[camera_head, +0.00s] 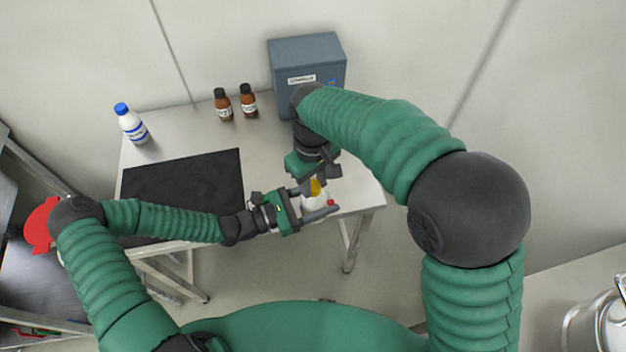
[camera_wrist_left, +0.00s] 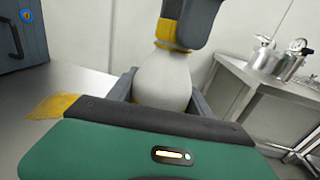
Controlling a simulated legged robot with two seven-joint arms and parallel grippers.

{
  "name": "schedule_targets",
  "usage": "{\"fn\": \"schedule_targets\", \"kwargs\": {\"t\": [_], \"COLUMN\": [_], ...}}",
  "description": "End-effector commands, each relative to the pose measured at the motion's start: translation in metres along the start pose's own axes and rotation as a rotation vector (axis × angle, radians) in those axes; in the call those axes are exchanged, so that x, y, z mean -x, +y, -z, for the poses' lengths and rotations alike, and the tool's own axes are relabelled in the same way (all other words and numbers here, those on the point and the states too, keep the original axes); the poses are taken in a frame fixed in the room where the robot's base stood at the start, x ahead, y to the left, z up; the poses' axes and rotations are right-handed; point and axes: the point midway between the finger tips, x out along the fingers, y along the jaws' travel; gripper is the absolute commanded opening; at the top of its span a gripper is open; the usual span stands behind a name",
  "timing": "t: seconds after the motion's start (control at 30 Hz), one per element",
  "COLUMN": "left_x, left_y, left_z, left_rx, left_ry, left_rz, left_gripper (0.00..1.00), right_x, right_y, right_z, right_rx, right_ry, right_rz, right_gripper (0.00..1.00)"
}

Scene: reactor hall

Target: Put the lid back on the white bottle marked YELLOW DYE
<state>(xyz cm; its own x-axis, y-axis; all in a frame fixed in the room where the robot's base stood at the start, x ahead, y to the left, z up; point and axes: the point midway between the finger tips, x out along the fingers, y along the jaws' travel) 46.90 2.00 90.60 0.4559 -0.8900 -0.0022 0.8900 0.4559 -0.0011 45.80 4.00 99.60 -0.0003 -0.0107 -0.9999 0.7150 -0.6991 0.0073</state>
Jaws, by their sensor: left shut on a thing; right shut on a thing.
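The white bottle (camera_head: 313,202) is between the fingers of my left gripper (camera_head: 318,200), near the table's front right edge. It also shows in the left wrist view (camera_wrist_left: 164,82), slightly tilted in the picture, with its neck at the top. My left gripper is shut on its body. My right gripper (camera_head: 318,177) points down from above and is shut on the yellow lid (camera_head: 316,187). In the left wrist view the yellow lid (camera_wrist_left: 168,32) is at the bottle's neck, partly hidden by a dark finger. I cannot tell whether it is seated. No label text is readable.
A blue-capped white bottle (camera_head: 131,124), two brown bottles (camera_head: 223,104) (camera_head: 248,101) and a blue-grey cabinet (camera_head: 307,75) stand along the back of the table. A black mat (camera_head: 183,185) lies at left. A yellow patch (camera_wrist_left: 52,105) shows by my left gripper.

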Motion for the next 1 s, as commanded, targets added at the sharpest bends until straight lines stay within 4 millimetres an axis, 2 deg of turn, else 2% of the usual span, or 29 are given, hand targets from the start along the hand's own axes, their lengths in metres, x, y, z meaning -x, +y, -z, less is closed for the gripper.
{"fn": "schedule_targets", "kwargs": {"t": [0.17, 0.2, 0.33, 0.67, 0.9, 1.0], "left_x": [-0.002, -0.002, -0.002, -0.001, -0.001, -0.001], "left_y": [-0.005, -0.005, -0.004, -0.002, -0.002, -0.002], "left_z": [-0.001, -0.002, -0.001, -0.001, -0.001, -0.001], "left_rx": [-0.004, -0.004, -0.003, -0.002, -0.002, -0.001], "left_ry": [-0.003, -0.003, -0.003, -0.002, -0.002, -0.002], "left_rz": [0.013, 0.013, 0.010, 0.005, 0.004, 0.004], "left_gripper": [0.00, 0.00, 0.00, 0.00, 0.00, 0.00], "right_x": [0.002, 0.002, 0.002, 0.004, 0.037, 0.045], "right_y": [-0.003, -0.003, -0.002, -0.001, 0.000, 0.000], "right_z": [0.005, 0.005, 0.004, 0.002, 0.002, 0.002], "right_rx": [0.006, 0.006, 0.006, 0.005, 0.005, 0.005], "right_ry": [0.015, 0.015, 0.012, 0.007, 0.009, 0.007], "right_rz": [0.002, 0.002, 0.001, 0.000, -0.001, 0.000], "right_gripper": [0.00, 0.36, 0.53, 0.54, 0.54, 0.54]}}
